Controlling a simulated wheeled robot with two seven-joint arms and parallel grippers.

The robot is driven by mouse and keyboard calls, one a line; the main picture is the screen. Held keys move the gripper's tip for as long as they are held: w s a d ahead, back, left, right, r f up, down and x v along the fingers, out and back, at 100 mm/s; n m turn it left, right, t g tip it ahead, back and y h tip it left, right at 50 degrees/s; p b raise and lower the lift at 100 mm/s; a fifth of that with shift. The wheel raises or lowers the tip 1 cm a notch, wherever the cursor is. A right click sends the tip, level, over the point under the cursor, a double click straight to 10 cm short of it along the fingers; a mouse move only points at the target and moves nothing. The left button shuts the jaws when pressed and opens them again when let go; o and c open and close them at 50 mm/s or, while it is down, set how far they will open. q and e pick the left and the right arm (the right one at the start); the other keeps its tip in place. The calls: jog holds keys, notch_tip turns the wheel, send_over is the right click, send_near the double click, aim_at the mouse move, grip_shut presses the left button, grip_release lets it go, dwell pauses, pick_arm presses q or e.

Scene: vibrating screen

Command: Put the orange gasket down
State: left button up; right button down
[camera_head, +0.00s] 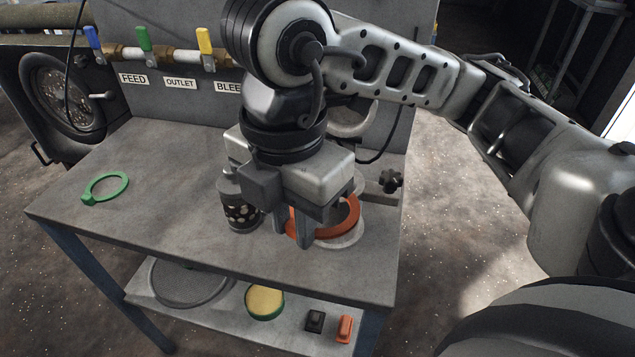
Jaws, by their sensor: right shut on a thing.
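The orange gasket (352,217) is a ring at the right end of the grey table. My right gripper (292,236) points down and is shut on the gasket's left side. The gasket is over or on a pale round flange (349,240); I cannot tell whether they touch. The gripper body and wrist hide part of the gasket and what stands behind it. My left gripper is not in view.
A green ring (106,188) lies on the table (160,214) at left. A dark perforated cylinder (241,211) stands close left of my gripper. Blue, green and yellow valve handles line the back. The lower shelf holds a yellow disc (264,302) and small blocks.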

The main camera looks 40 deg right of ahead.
jog(key=w+d, duration=0.4)
jog(key=d, duration=0.1)
jog(key=w+d+f+p, duration=0.1)
jog(key=w+d, duration=0.2)
notch_tip(320, 180, down, 3)
jog(key=shift+r, duration=0.2)
jog(key=shift+f, duration=0.4)
jog(key=c, duration=1.3)
grip_release()
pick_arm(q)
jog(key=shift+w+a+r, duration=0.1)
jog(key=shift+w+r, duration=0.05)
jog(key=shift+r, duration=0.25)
pick_arm(e)
jog(key=shift+o, duration=0.2)
jog(key=shift+r, duration=0.1)
